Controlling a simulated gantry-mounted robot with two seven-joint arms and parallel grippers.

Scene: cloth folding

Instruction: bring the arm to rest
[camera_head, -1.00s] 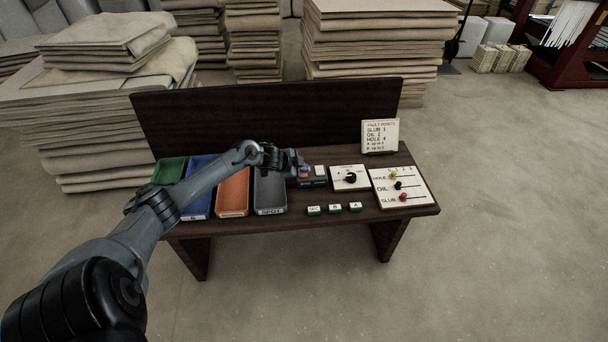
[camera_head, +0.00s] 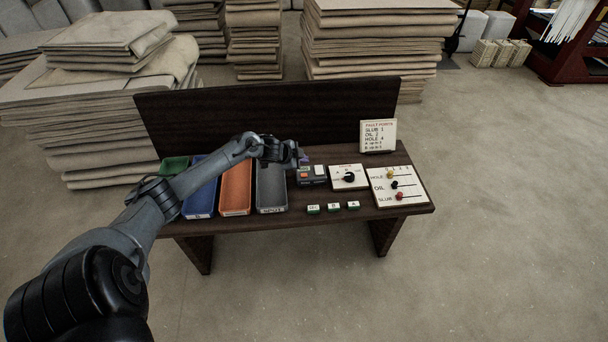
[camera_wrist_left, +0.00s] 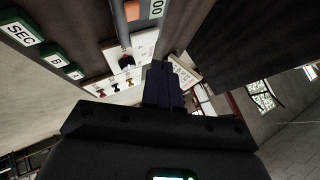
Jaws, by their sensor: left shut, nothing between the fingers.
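My left arm reaches in from the lower left over the trays on the dark table (camera_head: 290,220). My left gripper (camera_head: 300,156) is above the table, near the back of the small button box (camera_head: 311,175), and looks apart from it. In the left wrist view its purple fingers (camera_wrist_left: 158,85) are shut together with nothing between them. My right gripper is not in view.
Green (camera_head: 174,166), blue (camera_head: 199,190), orange (camera_head: 236,190) and grey (camera_head: 271,188) trays stand on the table's left. A dial box (camera_head: 348,177), a slider board (camera_head: 400,186), a sign (camera_head: 378,136) and small labelled blocks (camera_head: 333,208) are on the right. A back panel (camera_head: 270,103) rises behind.

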